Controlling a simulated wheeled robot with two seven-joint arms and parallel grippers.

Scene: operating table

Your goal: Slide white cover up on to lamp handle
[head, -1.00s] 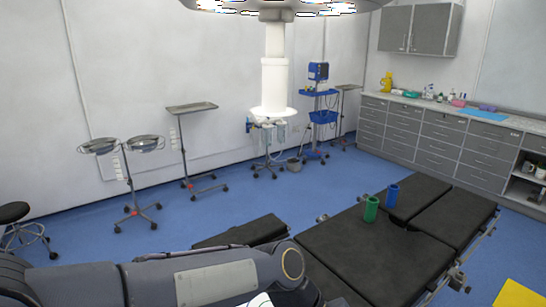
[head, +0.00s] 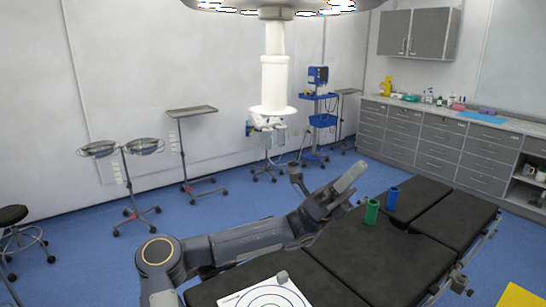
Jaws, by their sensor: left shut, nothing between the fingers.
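The white cover (head: 274,85) is an upright cylinder with a wide flange at its bottom. It is around or directly below the narrower white lamp handle (head: 275,38), which hangs from the lamp head (head: 275,4) at the top of the head view. How far it overlaps the handle cannot be told. My left gripper (head: 352,176) is shut and empty, pointing up and right. In the picture it is below and right of the cover, apart from it. My right gripper is not in view.
A black operating table (head: 380,255) fills the lower right, with a green cup (head: 371,211) and a blue cup (head: 392,199) near the left gripper. A sheet with rings (head: 240,298) lies at the front. Stands and trolleys line the back wall.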

